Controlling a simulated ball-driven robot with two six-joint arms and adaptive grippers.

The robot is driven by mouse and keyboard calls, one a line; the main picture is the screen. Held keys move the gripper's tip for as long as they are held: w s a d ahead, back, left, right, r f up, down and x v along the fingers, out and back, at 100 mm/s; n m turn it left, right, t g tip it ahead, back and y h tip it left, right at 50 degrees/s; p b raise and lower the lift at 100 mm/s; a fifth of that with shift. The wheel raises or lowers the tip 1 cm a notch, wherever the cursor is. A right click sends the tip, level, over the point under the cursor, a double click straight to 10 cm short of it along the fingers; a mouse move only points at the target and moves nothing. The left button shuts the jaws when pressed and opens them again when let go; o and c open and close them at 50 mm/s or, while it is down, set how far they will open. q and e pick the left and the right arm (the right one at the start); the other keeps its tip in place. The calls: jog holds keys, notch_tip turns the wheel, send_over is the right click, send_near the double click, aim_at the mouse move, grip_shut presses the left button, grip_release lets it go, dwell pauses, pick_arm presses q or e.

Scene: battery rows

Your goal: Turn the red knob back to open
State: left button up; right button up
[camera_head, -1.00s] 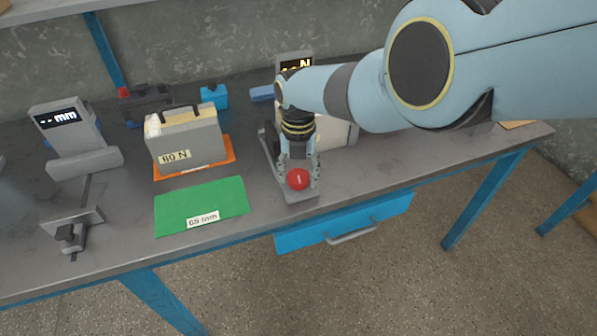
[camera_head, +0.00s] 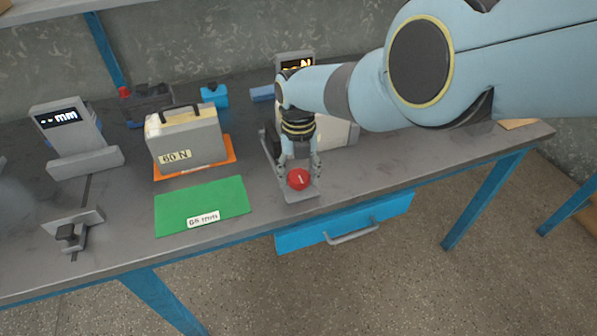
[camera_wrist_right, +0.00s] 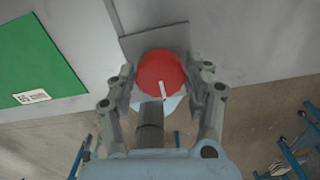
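The red knob (camera_head: 299,179) with a white mark sits on the front end of a grey base plate (camera_head: 301,196) near the table's front edge. In the right wrist view the knob (camera_wrist_right: 161,73) is seen from above, its white mark toward the lower side of the picture. My right gripper (camera_head: 300,171) points down over the knob, one finger on each side. In the wrist view its fingers (camera_wrist_right: 160,82) stand apart with a narrow gap beside the knob, so it looks open. The device with the "N" display (camera_head: 296,62) behind is partly hidden by my right arm. My left gripper is out of view.
Left of the knob lie a green mat (camera_head: 200,194) labelled 65 mm and a grey 60 N weight (camera_head: 187,138) on an orange mat (camera_head: 229,155). A "mm" gauge (camera_head: 68,132) and a small clamp (camera_head: 72,232) stand further left. A blue drawer (camera_head: 300,239) hangs below the edge.

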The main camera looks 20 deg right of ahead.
aim_at(299, 175)
jog(key=o, duration=0.3)
jog(key=shift+r, duration=0.1)
jog(key=shift+w+r, duration=0.15)
jog(key=shift+r, duration=0.3)
notch_tip(299, 175, up, 11)
jog(key=shift+f, duration=0.1)
dwell(0.5)
